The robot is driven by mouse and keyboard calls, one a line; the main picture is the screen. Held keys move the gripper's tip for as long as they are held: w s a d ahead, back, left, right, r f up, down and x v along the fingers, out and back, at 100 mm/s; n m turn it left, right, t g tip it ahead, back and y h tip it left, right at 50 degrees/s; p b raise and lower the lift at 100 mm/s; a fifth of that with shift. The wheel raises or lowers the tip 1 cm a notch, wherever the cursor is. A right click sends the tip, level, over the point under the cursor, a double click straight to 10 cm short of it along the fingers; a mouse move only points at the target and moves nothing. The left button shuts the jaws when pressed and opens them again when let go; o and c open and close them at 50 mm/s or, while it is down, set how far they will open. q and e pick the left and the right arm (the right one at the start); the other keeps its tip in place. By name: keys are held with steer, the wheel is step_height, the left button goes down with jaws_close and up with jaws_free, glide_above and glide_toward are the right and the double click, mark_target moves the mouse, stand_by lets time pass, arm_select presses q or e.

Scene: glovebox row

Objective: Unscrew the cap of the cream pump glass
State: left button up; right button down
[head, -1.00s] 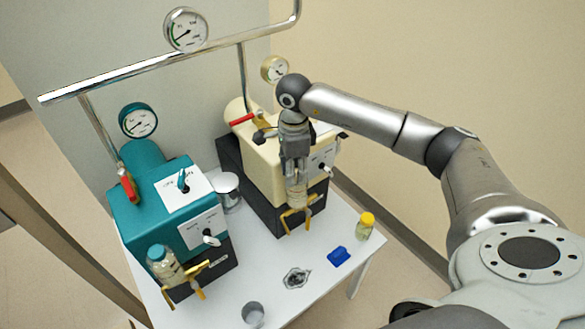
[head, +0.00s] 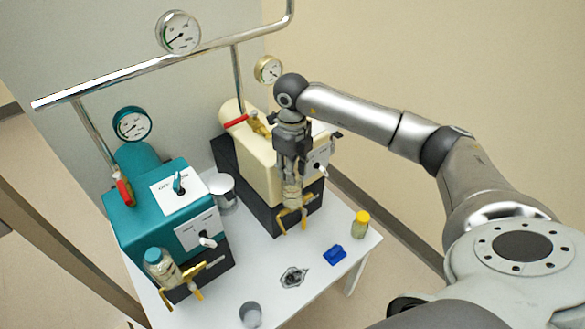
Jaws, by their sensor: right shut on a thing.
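The cream pump (head: 252,155) stands on a black base on the white table. Its clear glass (head: 292,197) hangs at the pump's front, within a yellow bracket (head: 292,220). My right gripper (head: 292,178) points down from above and is shut on the top of this glass, where the cap sits. The fingers hide the cap, so its colour and seating cannot be told. My left gripper is not in view.
A teal pump (head: 160,210) with its own blue-capped glass (head: 160,266) stands to the left. A yellow-capped jar (head: 360,226), a blue block (head: 335,255), a small dark-patterned item (head: 293,277) and a grey cup (head: 250,314) are on the table (head: 235,285). A metal pipe (head: 190,50) runs above the pumps.

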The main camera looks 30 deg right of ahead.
steer(key=n, duration=0.1)
steer(key=n+b, duration=0.1)
steer(key=shift+s+a+f+n, duration=0.15)
steer(key=shift+a+f+n, duration=0.2)
steer(key=shift+f+n, duration=0.05)
steer(key=n+b, duration=0.2)
steer(key=n, duration=0.4)
steer(key=n+b, duration=0.2)
steer(key=n, duration=0.3)
steer(key=shift+s, duration=0.1)
steer(key=n+b, duration=0.1)
steer(key=n, duration=0.2)
steer(key=shift+n, duration=0.4)
steer(key=c, duration=1.3)
jaws_free()
steer(key=shift+a+r, duration=0.1)
steer(key=shift+o, duration=0.2)
steer(key=shift+s, duration=0.1)
steer(key=shift+r, duration=0.15)
